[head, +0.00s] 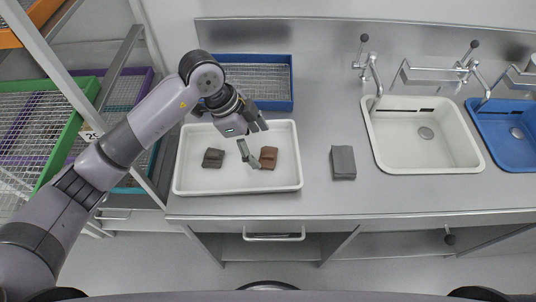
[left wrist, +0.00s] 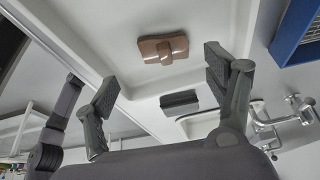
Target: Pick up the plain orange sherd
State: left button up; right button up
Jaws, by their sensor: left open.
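The brown-orange sherd (head: 269,157) lies in the right half of the white tray (head: 237,188). My left gripper (head: 256,140) is over the tray, just left of and above the orange sherd. Its fingers are spread with nothing between them; in the left wrist view the open fingers (left wrist: 160,78) stand on either side of the orange sherd's line. My right gripper is not seen.
A grey block (head: 343,162) lies on the counter right of the tray. Further right are a white sink (head: 425,165) and a blue sink (head: 492,148) with taps. A blue basket (head: 288,105) stands behind the tray. Racks with green and purple baskets are at left.

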aim_at(268, 154)
pick_arm(q)
jog(key=x, duration=0.3)
jog(key=p+x, duration=0.1)
jog(key=shift+w+d+f, duration=0.1)
jog(key=shift+w+d, duration=0.15)
jog(key=shift+w, duration=0.05)
jog(key=shift+d+f, duration=0.2)
jog(key=shift+f, duration=0.25)
jog(key=shift+c, duration=0.6)
jog(key=shift+c, duration=1.2)
jog(key=c, duration=0.9)
jog(key=shift+r, duration=0.1)
